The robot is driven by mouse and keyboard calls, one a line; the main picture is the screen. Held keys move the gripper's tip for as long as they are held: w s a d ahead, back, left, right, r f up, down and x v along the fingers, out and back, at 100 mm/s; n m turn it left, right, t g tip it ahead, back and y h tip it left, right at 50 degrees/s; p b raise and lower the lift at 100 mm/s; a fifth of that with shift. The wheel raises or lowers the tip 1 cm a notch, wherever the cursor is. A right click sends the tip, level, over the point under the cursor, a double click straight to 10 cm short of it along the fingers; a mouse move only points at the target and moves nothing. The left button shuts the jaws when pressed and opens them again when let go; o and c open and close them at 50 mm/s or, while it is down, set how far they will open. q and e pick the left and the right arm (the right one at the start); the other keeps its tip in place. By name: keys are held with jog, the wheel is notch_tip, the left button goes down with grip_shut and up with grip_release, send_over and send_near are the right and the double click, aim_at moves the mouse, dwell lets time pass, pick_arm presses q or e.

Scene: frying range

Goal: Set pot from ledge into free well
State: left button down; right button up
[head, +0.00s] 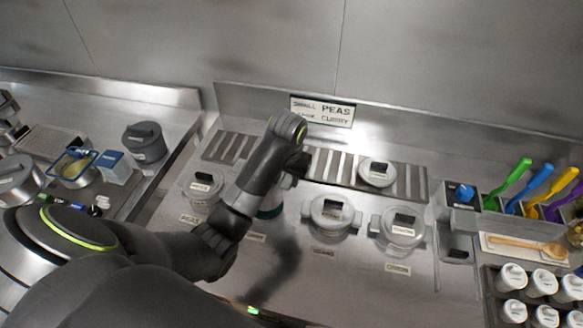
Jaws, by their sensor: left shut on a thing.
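My left arm reaches over the counter from the lower left. Its gripper (289,181) points down near the slotted ledge (344,168) and is shut on a pot, mostly hidden by my arm. Lidded pots sit in the other wells: one at left (201,187), one at middle right (335,214) and one at right (403,231). My right gripper is not in view.
A round lidded vessel (377,172) stands on the ledge at right. A sign (322,111) stands behind. Colored utensils (512,178), a wooden spoon (526,245) and several white-lidded jars (513,276) are at far right. A grey pot (145,142) is on the left counter.

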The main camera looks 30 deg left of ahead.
aim_at(286, 182)
pick_arm(q)
jog(key=shift+s+f, duration=0.3)
jog(key=shift+f, duration=0.45)
jog(key=shift+w+f, duration=0.2)
jog(key=shift+f, duration=0.55)
notch_tip(286, 182, down, 2)
jog(key=shift+f+b, duration=0.5)
jog(key=shift+f, duration=2.3)
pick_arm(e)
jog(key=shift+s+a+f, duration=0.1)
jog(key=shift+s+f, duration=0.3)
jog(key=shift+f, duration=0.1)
pick_arm(q)
jog(key=shift+f, duration=0.45)
jog(key=c, duration=0.9)
grip_release()
